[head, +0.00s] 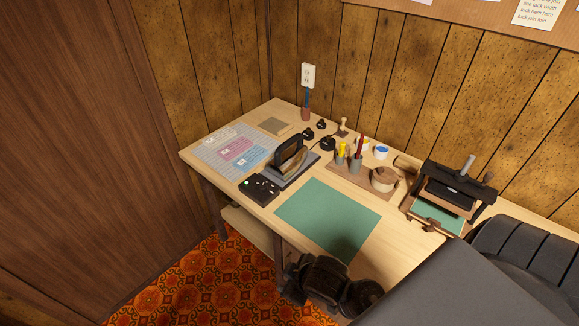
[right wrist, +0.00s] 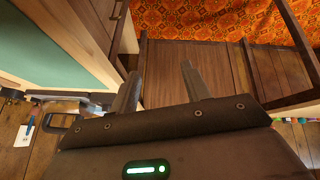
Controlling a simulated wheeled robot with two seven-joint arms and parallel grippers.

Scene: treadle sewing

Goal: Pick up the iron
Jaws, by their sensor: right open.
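The iron (head: 291,157) has a black handle and a brownish metal body. It sits on a grey rest (head: 276,177) at the left-middle of the table in the head view. My right gripper (head: 318,280) is a dark shape over the table's front edge, below and to the right of the iron and well apart from it. In the right wrist view its two fingers (right wrist: 160,82) are spread with nothing between them. My left gripper is not in view.
A black box with a green light (head: 259,189) stands just in front of the iron. A green mat (head: 328,215) lies clear to its right. A pen holder board (head: 352,180) and a press (head: 450,195) stand farther right. A patterned sheet (head: 229,150) lies left.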

